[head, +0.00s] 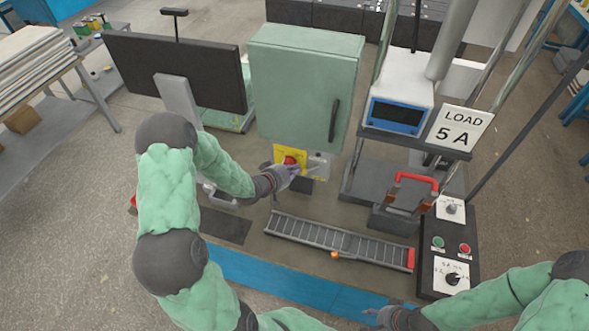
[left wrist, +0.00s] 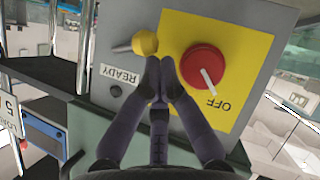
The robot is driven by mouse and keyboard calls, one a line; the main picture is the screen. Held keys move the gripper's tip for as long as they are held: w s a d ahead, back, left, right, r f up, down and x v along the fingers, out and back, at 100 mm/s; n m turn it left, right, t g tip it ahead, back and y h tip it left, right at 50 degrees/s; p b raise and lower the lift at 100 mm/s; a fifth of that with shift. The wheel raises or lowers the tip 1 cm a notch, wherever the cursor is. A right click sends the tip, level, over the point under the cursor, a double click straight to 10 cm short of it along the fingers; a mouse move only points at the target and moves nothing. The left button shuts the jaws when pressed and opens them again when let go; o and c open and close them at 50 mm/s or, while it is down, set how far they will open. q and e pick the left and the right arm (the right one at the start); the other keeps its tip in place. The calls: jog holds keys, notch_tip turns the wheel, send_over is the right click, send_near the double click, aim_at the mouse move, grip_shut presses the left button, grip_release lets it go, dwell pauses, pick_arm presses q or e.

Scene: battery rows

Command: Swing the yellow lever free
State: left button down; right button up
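The lever shows in the left wrist view as a yellow ball knob (left wrist: 145,43) on a short grey stem that points left. It sits on a grey panel beside a yellow plate (left wrist: 232,50) with a red rotary switch (left wrist: 204,68) marked OFF. My left gripper (left wrist: 161,66) has its fingers together, tips right beside the knob; whether they touch it I cannot tell. In the head view my left gripper (head: 293,169) is in front of the panel and partly hides it; the knob is not clear there. My right gripper (head: 376,316) is low, near the blue strip, its fingers too small to judge.
A green cabinet (head: 302,80) stands above the panel, and a black monitor (head: 170,70) is at its left. A roller track (head: 340,240) lies in front. A LOAD 5 A sign (head: 460,128) and a control box (head: 466,226) with knobs and buttons stand at the right.

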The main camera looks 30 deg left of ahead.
pick_arm(q)
jog(key=shift+f, duration=0.2)
pick_arm(e)
jog(key=shift+f, duration=0.1)
pick_arm(q)
jog(key=d+f+n+t+h+b, duration=0.1)
jog(key=f+n+b, duration=0.1)
jog(key=d+f+n+t+h+b, duration=0.1)
jog(key=f+n+t+h+b, duration=0.1)
jog(key=n, duration=0.1)
jog(key=f+n+t+h+b, duration=0.1)
jog(key=f+n+b, duration=0.1)
jog(key=n, duration=0.1)
jog(key=shift+w+d+f+t, duration=0.25)
jog(key=shift+w+d+t, duration=0.1)
jog(key=shift+d+t, duration=0.05)
pick_arm(e)
notch_tip(320, 180, down, 6)
jog(key=shift+a+f, duration=0.1)
